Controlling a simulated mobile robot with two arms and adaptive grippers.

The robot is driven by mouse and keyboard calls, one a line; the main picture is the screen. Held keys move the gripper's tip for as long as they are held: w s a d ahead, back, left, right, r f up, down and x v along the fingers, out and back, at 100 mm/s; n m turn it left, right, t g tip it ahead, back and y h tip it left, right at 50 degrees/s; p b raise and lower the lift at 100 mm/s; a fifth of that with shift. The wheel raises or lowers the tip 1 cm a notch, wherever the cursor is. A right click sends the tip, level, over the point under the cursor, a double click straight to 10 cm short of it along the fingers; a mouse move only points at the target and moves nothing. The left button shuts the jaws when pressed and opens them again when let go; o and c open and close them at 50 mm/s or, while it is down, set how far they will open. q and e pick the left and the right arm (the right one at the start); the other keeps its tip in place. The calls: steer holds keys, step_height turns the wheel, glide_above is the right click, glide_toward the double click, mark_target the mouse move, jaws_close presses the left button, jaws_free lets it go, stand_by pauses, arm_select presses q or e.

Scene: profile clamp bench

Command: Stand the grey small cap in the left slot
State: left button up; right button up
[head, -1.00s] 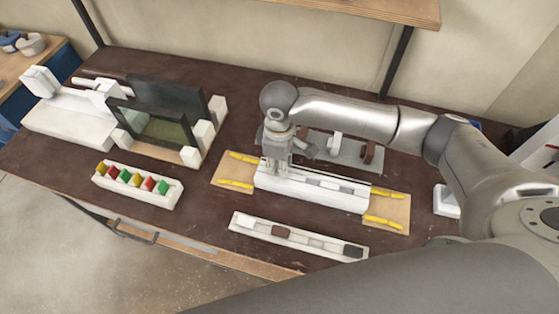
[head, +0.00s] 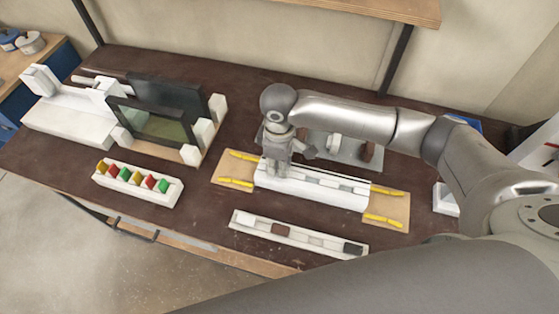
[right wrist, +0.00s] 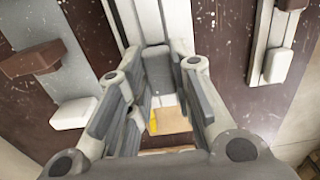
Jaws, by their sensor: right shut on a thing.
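My right gripper (head: 277,170) is over the left part of the white slotted rail (head: 312,193), pointing down. In the right wrist view the gripper (right wrist: 156,70) is shut on a small grey block, the grey small cap (right wrist: 158,62). The cap sits between the fingertips, in line with the rail (right wrist: 177,20). The fingers hide the left slot, and I cannot tell whether the cap touches the rail. In the head view the cap is hard to make out. My left gripper is not in view.
Wooden boards with yellow strips (head: 388,207) lie at both rail ends. A grey stand (head: 350,148) with blocks is behind. A white holder of coloured pieces (head: 137,184) stands left.

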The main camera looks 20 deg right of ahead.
steer(key=shift+f, duration=0.2)
steer(key=o, duration=0.8)
steer(key=shift+c, duration=0.2)
steer(key=shift+r, duration=0.15)
step_height(320, 180, up, 8)
steer(key=p, duration=0.9)
stand_by(0.4)
